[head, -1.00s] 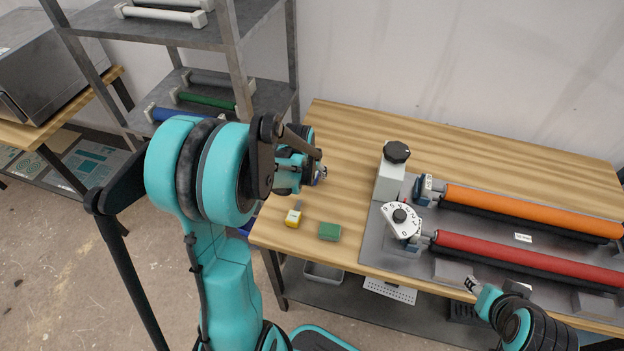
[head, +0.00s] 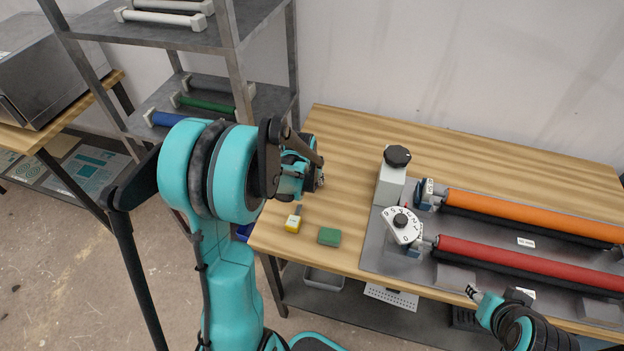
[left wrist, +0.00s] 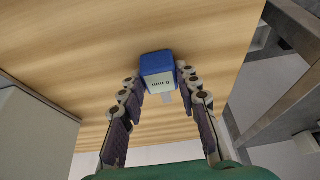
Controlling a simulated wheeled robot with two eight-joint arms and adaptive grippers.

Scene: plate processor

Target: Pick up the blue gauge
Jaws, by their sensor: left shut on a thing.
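The blue gauge (left wrist: 158,66), a small block with a white printed label on its front, is between the fingertips of my left gripper (left wrist: 162,82) in the left wrist view. The fingers are shut on its two sides. In the head view my left gripper (head: 319,183) is over the left part of the wooden table, and its own arm hides the gauge there. I cannot tell whether the gauge touches the table. My right gripper (head: 473,292) is at the table's front edge at lower right, too small to tell open or shut.
A machine with a white dial (head: 402,226), an orange roller (head: 530,215) and a red roller (head: 530,261) fills the right. A metal shelf (head: 235,65) stands left.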

